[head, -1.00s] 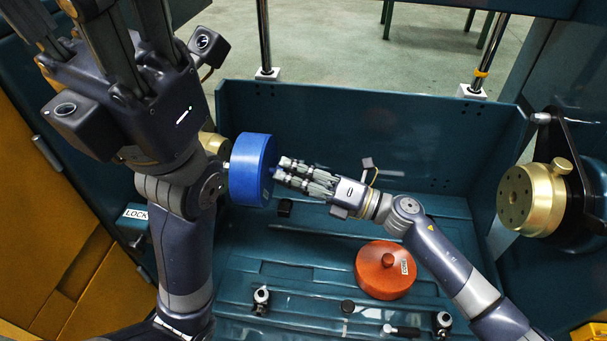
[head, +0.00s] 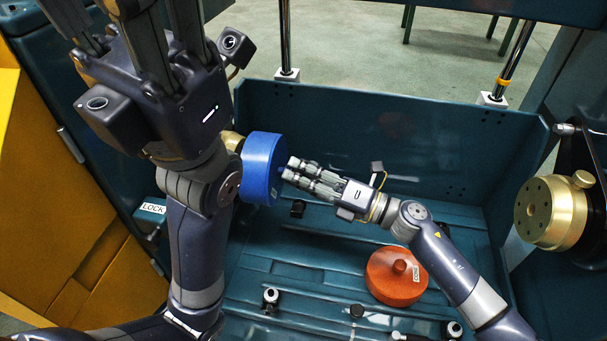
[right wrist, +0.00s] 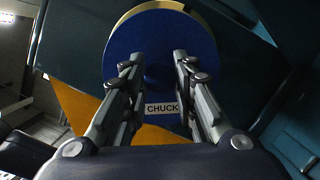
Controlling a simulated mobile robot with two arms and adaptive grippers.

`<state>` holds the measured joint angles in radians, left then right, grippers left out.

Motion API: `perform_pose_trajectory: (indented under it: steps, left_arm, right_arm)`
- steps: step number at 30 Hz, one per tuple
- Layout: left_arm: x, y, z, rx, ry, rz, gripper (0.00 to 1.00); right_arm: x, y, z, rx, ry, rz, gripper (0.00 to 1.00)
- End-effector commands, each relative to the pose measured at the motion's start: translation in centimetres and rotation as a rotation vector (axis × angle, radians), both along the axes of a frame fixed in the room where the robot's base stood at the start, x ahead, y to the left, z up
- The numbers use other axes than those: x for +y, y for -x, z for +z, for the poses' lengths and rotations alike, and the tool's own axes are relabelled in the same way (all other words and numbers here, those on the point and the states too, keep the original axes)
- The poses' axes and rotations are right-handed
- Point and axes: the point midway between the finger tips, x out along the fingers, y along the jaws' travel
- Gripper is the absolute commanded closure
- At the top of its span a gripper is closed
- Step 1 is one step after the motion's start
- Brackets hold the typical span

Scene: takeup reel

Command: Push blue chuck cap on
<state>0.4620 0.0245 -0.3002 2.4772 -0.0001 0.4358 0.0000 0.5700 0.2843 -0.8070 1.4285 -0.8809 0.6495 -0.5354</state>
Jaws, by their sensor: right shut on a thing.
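The blue chuck cap (head: 262,165) is upright, with its round face towards my right gripper (head: 287,172). That gripper is shut on the small knob in the middle of the cap. In the right wrist view the cap (right wrist: 195,50) carries a white CHUCK label, and the fingers (right wrist: 158,72) lie either side of the knob. The brass chuck (head: 231,140) is just behind the cap; its gold rim (right wrist: 150,8) shows above the cap. My left arm hides part of the chuck, so contact is unclear. My left gripper (head: 150,40) points up, fingertips out of frame.
An orange cap (head: 393,283) with a CORE label lies on the teal floor panel. A second brass chuck (head: 546,212) is mounted at the right. Small dark fittings (head: 270,298) stand near the front. My left arm stands close to the cap's left side.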

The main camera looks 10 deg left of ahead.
Motion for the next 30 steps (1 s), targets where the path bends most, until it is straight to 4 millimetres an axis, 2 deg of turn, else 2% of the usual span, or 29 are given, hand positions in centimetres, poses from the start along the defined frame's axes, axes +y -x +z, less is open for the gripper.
perform_pose_trajectory:
  steps: [30]
  left_arm:
    - [0.0, 0.0, 0.0, 0.000, 0.001, 0.000, 0.60]
  right_arm:
    - [4.2, 0.0, 0.1, -0.001, -0.001, 0.001, 1.00]
